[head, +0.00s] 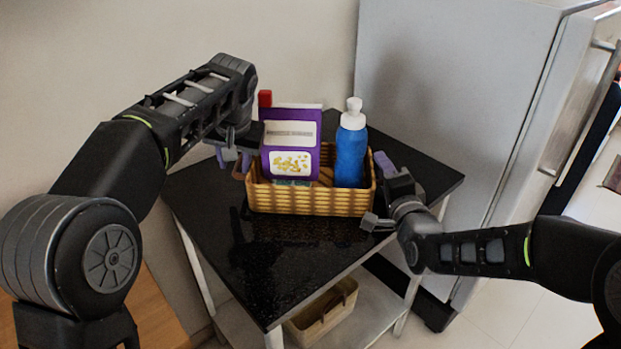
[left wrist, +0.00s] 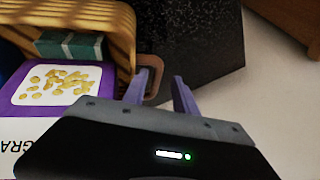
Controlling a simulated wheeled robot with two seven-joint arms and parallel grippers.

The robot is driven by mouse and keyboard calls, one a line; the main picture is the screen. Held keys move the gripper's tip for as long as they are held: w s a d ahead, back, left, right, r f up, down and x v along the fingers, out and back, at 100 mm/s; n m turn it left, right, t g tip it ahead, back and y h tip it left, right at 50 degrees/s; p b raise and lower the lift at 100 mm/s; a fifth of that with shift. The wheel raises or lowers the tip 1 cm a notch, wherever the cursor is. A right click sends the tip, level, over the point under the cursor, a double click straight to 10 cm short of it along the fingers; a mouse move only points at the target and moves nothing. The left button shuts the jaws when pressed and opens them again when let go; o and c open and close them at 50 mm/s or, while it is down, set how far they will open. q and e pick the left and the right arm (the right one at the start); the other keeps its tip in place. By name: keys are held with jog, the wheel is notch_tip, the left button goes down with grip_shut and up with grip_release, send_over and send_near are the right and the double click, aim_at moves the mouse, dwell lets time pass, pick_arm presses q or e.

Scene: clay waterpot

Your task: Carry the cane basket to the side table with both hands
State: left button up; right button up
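The cane basket (head: 310,202), tan and woven, sits on the black-topped side table (head: 290,270). It holds a purple box (head: 290,142) with a pale label and a blue bottle (head: 351,150) with a white cap. My left gripper (head: 233,160) is at the basket's left end. In the left wrist view its two purple fingers (left wrist: 160,88) stand apart, with the basket's brown handle (left wrist: 154,88) between them and a gap beside it. My right gripper (head: 378,190) is beside the basket's right end, its fingers spread apart. The right handle is not clearly visible.
A grey fridge (head: 455,90) stands close behind and right of the table. A wall is behind on the left. A tan bin (head: 322,312) sits on the table's lower shelf. The front of the tabletop is clear. A green packet (left wrist: 70,45) lies inside the basket.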

pick_arm(q)
jog(key=v, duration=0.9)
jog(key=shift+s+r, duration=0.2)
jog(key=shift+r, duration=0.15)
pick_arm(e)
jog(key=v, duration=0.7)
jog(key=shift+s, duration=0.25)
jog(key=shift+f, duration=0.1)
